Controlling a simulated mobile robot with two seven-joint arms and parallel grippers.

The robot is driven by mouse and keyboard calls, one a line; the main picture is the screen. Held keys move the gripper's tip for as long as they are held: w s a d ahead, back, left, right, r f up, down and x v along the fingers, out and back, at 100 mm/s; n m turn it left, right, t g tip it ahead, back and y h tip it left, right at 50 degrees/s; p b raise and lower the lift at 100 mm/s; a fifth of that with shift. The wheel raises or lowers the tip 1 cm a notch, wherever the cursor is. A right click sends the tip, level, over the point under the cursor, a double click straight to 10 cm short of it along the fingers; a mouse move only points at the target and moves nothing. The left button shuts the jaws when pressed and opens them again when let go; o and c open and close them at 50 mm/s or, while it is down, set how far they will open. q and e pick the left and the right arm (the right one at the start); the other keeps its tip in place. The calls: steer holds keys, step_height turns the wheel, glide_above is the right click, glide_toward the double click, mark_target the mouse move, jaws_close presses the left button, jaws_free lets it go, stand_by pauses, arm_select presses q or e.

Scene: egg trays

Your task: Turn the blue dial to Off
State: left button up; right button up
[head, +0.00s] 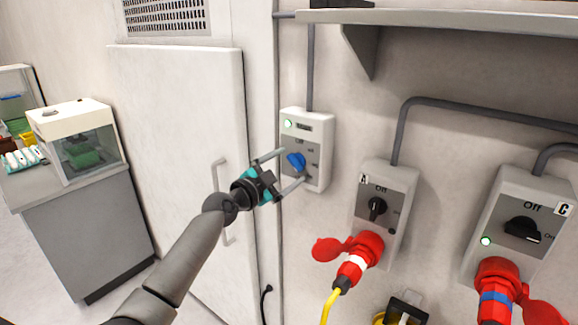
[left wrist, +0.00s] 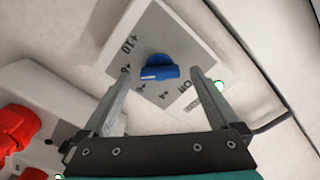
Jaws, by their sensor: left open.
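The blue dial (head: 296,162) is on the grey front of a white wall box (head: 317,172) beside the white door. It also shows in the left wrist view (left wrist: 158,68), ringed by marks from +10 round to Off. The pale mark on its handle points to the lower left there, towards the + numbers and away from Off; the exact number is unclear. My left gripper (head: 295,166) is open, its fingers reaching to either side of the dial. In the left wrist view a gap shows between the dial and each finger. My right gripper is out of view.
A green lamp (head: 289,123) glows on the dial's box. To the right are switch box A (head: 400,180) with a red plug (head: 358,262), and switch box C (head: 555,190). A shelf (head: 460,17) juts out above. The white door (head: 180,130) has a handle near my arm.

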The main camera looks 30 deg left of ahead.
arm_select(q)
steer(key=shift+w+d, duration=0.1)
steer(key=shift+w, duration=0.35)
steer(key=shift+c, duration=0.2)
steer(key=c, duration=1.3)
steer(key=shift+c, duration=0.2)
